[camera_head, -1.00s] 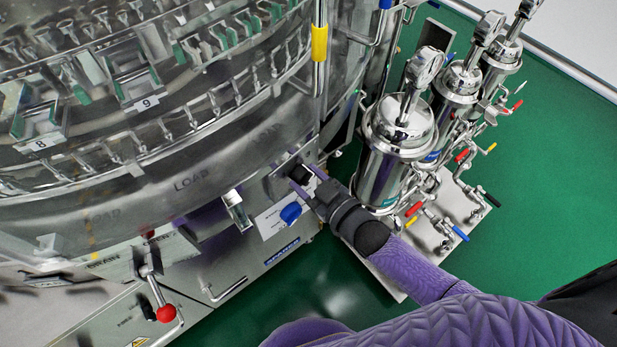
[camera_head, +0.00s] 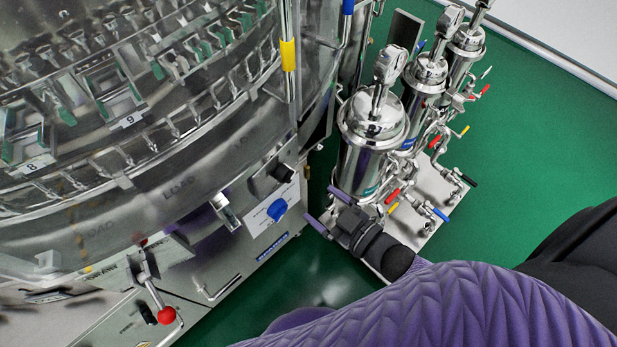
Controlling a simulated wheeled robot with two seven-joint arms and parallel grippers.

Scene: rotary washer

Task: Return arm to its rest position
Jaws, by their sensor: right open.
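My right arm reaches in from the lower right, with purple links and a dark wrist. Its gripper (camera_head: 322,208) is open and empty. In this view it lies in front of the lower part of the nearest steel filter housing, to the right of the control panel. The rotary washer (camera_head: 130,185) fills the left side. Its panel carries a black knob (camera_head: 283,174) and a blue knob (camera_head: 277,209); the gripper is apart from both. My left gripper is not in view.
Steel filter housings (camera_head: 372,125) with gauges and coloured valve handles stand on a metal base plate (camera_head: 432,185). A red-knobbed lever (camera_head: 166,315) sticks out at the lower left. Green floor (camera_head: 540,130) is clear at the right.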

